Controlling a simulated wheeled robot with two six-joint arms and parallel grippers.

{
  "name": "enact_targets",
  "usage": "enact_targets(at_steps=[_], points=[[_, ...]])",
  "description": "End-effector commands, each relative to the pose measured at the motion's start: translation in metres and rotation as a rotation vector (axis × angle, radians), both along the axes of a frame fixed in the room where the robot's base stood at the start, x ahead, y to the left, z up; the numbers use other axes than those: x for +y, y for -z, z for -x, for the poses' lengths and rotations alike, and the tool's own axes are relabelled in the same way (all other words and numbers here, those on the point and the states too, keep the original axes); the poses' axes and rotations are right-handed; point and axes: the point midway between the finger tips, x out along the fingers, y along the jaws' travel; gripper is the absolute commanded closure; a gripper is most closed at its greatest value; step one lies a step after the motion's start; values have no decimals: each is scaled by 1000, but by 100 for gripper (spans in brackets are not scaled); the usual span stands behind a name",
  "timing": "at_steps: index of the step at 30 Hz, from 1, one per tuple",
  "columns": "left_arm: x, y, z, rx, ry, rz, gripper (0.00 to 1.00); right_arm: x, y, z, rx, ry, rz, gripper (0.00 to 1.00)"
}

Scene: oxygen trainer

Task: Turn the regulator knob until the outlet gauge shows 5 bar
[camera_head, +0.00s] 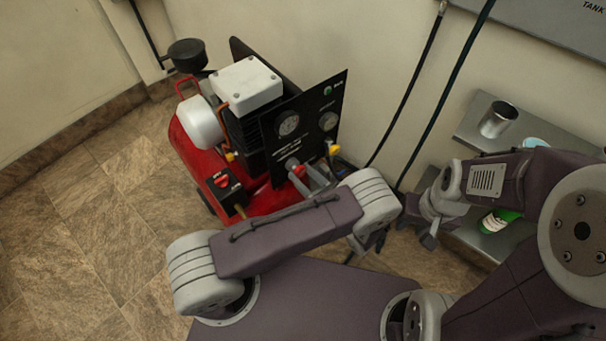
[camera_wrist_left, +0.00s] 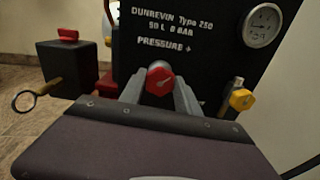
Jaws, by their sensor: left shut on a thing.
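The red regulator knob (camera_head: 297,171) sits low on the front of the black panel (camera_head: 332,88) of the red compressor. In the left wrist view the knob (camera_wrist_left: 160,76) has a pale pointer mark and lies between the two grey fingers. My left gripper (camera_head: 307,175) is shut on it. Two round gauges show on the panel, a left one (camera_head: 289,124) and a right one (camera_head: 328,121). One gauge (camera_wrist_left: 264,21) shows at the wrist view's upper right. I cannot read their needles. My right gripper (camera_head: 430,228) is away to the right, its jaw opening unclear.
A yellow valve handle (camera_wrist_left: 241,100) is right of the knob. A black switch box (camera_wrist_left: 68,63) with a red top and a pull ring (camera_wrist_left: 24,98) are to the left. Black hoses hang beside the panel.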

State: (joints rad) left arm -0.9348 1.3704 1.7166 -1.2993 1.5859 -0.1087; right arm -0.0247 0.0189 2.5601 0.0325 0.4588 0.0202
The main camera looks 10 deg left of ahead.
Motion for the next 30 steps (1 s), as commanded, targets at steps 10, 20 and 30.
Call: enact_targets(at_steps=[10,20,30], points=[[1,-1,0,211,-1,-162,100,0,-10,0,0,0,0,67],[1,0,0,459,-2,-356,100,0,-16,0,0,0,0,67],[1,0,0,714,-2,-553,100,0,-21,0,0,0,0,67]])
